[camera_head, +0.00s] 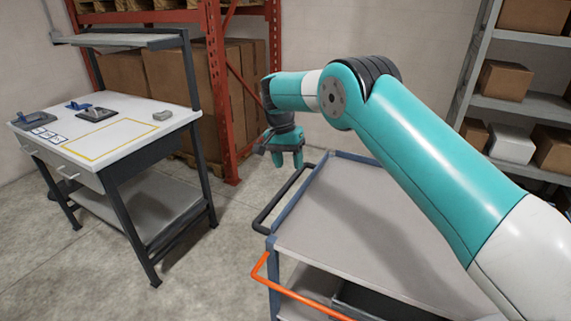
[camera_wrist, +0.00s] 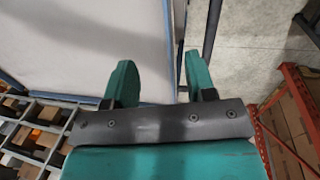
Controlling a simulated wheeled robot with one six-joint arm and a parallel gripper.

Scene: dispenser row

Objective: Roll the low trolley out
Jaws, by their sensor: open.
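The trolley (camera_head: 340,215) has a flat grey top with a blue-grey raised rim and stands at the lower middle of the head view. A black push handle (camera_head: 265,218) sticks out from its left end. An orange bar (camera_head: 300,297) sticks out low at its near side; I cannot tell whether it belongs to this trolley or another under it. My gripper (camera_head: 287,158) is open and empty, fingers down, above the trolley's far left corner. In the wrist view, my gripper (camera_wrist: 160,80) has the trolley's blue rim (camera_wrist: 168,40) between its fingers in the picture, with the handle (camera_wrist: 212,28) just right.
A dark bin (camera_head: 365,298) shows under the trolley top. A white workbench (camera_head: 115,130) with small devices stands on the left. A red rack (camera_head: 218,95) with large boxes is behind, and grey shelving (camera_head: 530,105) is at right. Concrete floor (camera_head: 220,265) lies clear between bench and trolley.

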